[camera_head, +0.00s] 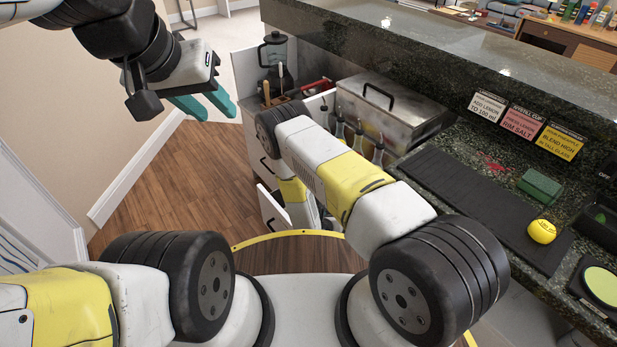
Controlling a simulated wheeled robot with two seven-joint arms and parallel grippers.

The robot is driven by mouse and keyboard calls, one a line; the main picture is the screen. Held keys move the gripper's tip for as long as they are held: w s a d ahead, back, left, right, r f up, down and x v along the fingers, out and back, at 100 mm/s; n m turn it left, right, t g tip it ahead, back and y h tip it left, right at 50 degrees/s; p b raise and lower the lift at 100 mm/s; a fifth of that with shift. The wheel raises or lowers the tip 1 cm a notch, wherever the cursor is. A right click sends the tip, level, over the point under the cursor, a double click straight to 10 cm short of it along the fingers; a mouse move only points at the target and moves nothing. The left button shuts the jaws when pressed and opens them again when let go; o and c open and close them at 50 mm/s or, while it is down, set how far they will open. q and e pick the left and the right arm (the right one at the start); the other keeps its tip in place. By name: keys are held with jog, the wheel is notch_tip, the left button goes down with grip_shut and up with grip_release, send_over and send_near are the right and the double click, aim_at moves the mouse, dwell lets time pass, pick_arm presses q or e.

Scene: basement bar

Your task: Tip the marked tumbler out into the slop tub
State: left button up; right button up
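I cannot make out a marked tumbler or a slop tub in this view. My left gripper (222,117) is at the upper left, above the wooden floor. Its two teal fingers stand apart with nothing between them. My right arm rises from the lower right, bends over in the middle and goes down beside the open drawers. Its gripper is hidden behind the arm.
The dark stone counter at the right bears a black mat (455,192), a lemon (541,231), a green sponge (540,185) and recipe cards (525,122). A metal box (395,105), pourer bottles (358,138) and a dark jug (272,50) stand beyond my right arm.

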jog(key=shift+w+a+r+n+g+h, duration=0.7)
jog(key=shift+w+a+r+n+g, duration=0.2)
jog(key=shift+r, duration=0.05)
jog(key=shift+r+n+g+h, duration=0.25)
jog(key=shift+n+g+h, duration=0.15)
jog(key=shift+g, duration=0.1)
jog(key=shift+s+d+f+n+g+h, duration=0.1)
jog(key=shift+f+n+g+h, duration=0.2)
jog(key=shift+f+h, duration=0.1)
jog(key=shift+r+n+g+h, duration=0.4)
jog(key=shift+r+n+h, duration=0.1)
jog(key=shift+n, duration=0.1)
jog(key=shift+r+n+g+h+p, duration=0.3)
jog(key=shift+r+n+h+p, duration=0.05)
jog(key=shift+n+h, duration=0.05)
jog(key=shift+w+a+r+n+g+h, duration=0.35)
jog(key=shift+w+a+n+g+h, duration=0.05)
jog(key=shift+w+a+h, duration=0.1)
jog(key=shift+r+n+h+p, duration=0.25)
jog(key=shift+n+h+p, duration=0.05)
jog(key=shift+h+p, duration=0.1)
